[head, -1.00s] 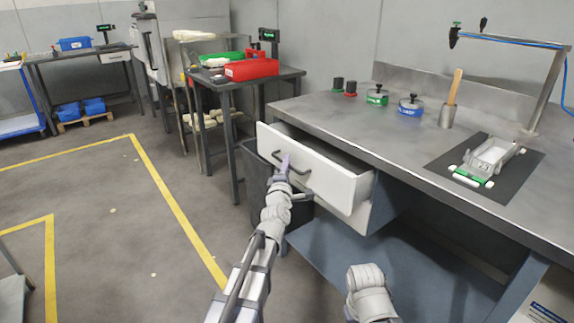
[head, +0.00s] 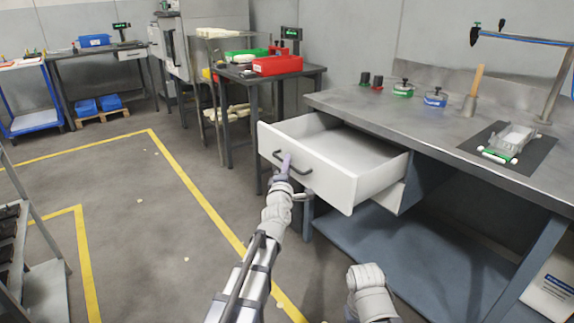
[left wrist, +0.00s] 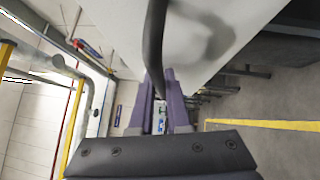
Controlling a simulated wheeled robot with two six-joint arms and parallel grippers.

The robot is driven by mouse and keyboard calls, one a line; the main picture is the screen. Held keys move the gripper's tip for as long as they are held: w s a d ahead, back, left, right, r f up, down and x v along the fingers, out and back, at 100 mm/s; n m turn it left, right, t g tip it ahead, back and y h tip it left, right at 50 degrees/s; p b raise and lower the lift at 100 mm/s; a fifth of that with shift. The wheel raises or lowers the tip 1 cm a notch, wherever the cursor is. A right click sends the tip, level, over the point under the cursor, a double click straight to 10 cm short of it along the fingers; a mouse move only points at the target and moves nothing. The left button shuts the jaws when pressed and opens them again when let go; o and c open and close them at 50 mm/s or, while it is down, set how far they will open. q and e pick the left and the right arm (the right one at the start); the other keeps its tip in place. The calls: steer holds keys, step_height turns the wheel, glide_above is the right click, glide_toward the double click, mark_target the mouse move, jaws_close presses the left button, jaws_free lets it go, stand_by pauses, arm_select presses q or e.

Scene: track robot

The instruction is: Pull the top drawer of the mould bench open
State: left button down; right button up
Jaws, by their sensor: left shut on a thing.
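The mould bench (head: 425,128) stands on the right with a grey metal top. Its white top drawer (head: 322,180) is pulled well out, and its inside shows empty. A dark bar handle (head: 304,171) is on the drawer front. My left gripper (head: 286,160) is shut on the handle near its left end. In the left wrist view the dark handle (left wrist: 156,40) runs between the purple fingers (left wrist: 155,85), with the white drawer front (left wrist: 205,40) beside it. Only a grey part of my right arm shows; its gripper is out of view.
On the bench are green (head: 403,89) and blue (head: 435,98) lidded pots, and a mould on a dark mat (head: 478,143). A side table with a red bin (head: 277,65) stands behind the drawer. A shelf rack (head: 40,265) is at left. The floor between is clear.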

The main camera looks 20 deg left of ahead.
arm_select(q)
steer(key=c, duration=0.9)
jaws_free()
steer(key=shift+s, duration=0.1)
steer(key=s+d+f+b, duration=0.1)
steer(key=s, duration=0.6)
steer(key=shift+s, duration=0.2)
